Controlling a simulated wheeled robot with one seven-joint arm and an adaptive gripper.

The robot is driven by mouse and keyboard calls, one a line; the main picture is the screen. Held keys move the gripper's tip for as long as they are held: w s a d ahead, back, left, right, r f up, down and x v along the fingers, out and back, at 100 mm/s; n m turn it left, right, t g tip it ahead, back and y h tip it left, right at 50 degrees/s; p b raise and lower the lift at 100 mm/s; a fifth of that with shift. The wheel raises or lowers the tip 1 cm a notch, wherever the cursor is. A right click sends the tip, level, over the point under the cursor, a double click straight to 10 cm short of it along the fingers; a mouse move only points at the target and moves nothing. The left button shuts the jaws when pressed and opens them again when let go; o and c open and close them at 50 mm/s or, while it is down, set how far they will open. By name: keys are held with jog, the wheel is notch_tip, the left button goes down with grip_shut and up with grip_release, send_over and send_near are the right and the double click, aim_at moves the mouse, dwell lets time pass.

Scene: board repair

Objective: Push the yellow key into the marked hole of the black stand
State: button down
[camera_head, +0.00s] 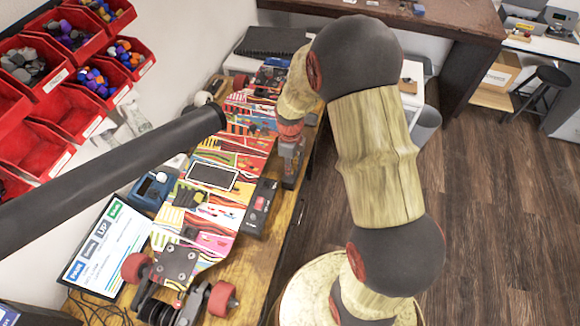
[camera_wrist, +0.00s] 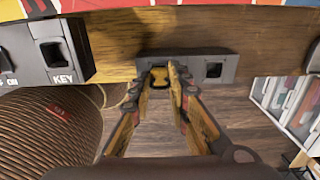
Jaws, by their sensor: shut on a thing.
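My gripper (camera_wrist: 160,84) is shut on the yellow key (camera_wrist: 158,74), in the middle of the wrist view. The key is in front of a dark block (camera_wrist: 190,60) on the table edge, which has a square opening at its right. I cannot tell whether the key touches or sits in this block. A black stand (camera_wrist: 78,45) with a square hole above the word KEY is at the upper left, apart from the key. In the head view, a black box with a red switch (camera_head: 260,205) is at the table edge; my gripper (camera_head: 291,178) is farther back, and the key is not discernible.
A colourful skateboard deck (camera_head: 212,218) with red wheels lies along the wooden table (camera_head: 245,262). A blue device (camera_head: 151,190) and a sign (camera_head: 105,245) stand left of it. Red bins (camera_head: 72,118) hang on the wall. Open floor (camera_head: 480,190) lies to the right.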

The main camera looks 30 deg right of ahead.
jog(key=shift+f, duration=0.4)
dwell(0.3)
jog(key=c, duration=1.6)
grip_release()
jog(key=shift+o, duration=0.6)
jog(key=shift+o, duration=0.8)
jog(key=shift+r, duration=0.15)
jog(key=shift+r, duration=0.35)
jog(key=shift+r+p, duration=1.05)
